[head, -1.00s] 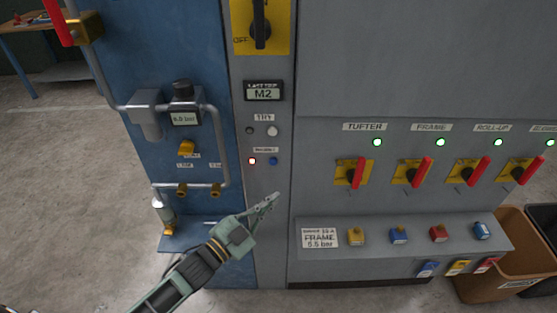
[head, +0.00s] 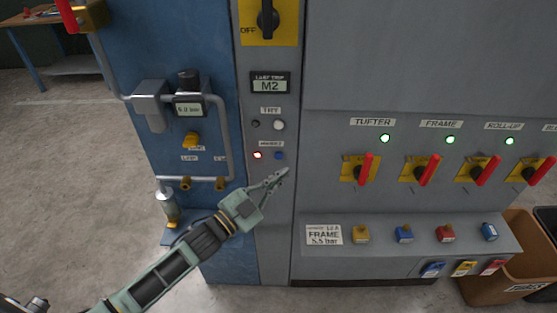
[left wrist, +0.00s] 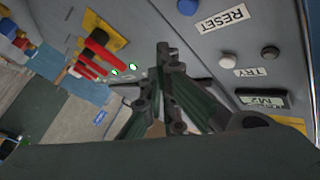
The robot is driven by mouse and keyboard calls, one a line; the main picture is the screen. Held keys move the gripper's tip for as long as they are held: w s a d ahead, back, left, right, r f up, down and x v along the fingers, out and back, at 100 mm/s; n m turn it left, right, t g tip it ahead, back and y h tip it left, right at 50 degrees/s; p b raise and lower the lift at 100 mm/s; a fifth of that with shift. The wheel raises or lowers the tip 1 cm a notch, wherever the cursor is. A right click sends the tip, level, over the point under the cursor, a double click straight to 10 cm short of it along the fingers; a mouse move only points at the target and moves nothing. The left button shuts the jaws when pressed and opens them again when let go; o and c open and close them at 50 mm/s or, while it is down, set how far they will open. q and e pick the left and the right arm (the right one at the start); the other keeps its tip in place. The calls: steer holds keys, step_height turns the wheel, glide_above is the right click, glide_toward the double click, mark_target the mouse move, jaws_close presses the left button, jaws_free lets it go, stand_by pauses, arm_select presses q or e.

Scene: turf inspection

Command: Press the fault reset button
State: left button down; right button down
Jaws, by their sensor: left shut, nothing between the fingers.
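The blue reset button (head: 279,155) is on the narrow grey panel, beside a lit red lamp (head: 257,155) and under a small label. In the left wrist view the button (left wrist: 188,6) shows at the top edge, near the RESET label (left wrist: 225,20). My left gripper (head: 284,172) is shut and empty, its tips just below and slightly right of the button in the head view. I cannot tell how far the tips are from the panel. In the left wrist view the left gripper (left wrist: 163,50) points up the picture.
Above the reset row are a white button (head: 279,125), a dark round part (head: 255,124) and the M2 display (head: 269,84). Red-handled switches (head: 366,169) line the right cabinet, above a ledge with coloured blocks (head: 404,234). Pipes and a gauge (head: 189,109) are at left.

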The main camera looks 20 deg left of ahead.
mark_target(279, 156)
arm_select(q)
steer(key=w, duration=0.2)
steer(key=w+a+b, duration=0.1)
steer(key=w, duration=0.1)
steer(key=shift+w+a, duration=0.15)
steer(key=shift+w, duration=0.1)
stand_by(0.4)
stand_by(0.9)
steer(key=shift+w+a, duration=0.1)
steer(key=shift+w, duration=0.3)
steer(key=shift+w+a+b, duration=0.15)
steer(key=shift+w+b, duration=0.25)
steer(key=shift+w, duration=0.05)
stand_by(0.8)
steer(key=shift+s, duration=0.15)
steer(key=shift+s+d+p, duration=0.25)
steer(key=shift+s+p, duration=0.2)
steer(key=shift+s, duration=0.25)
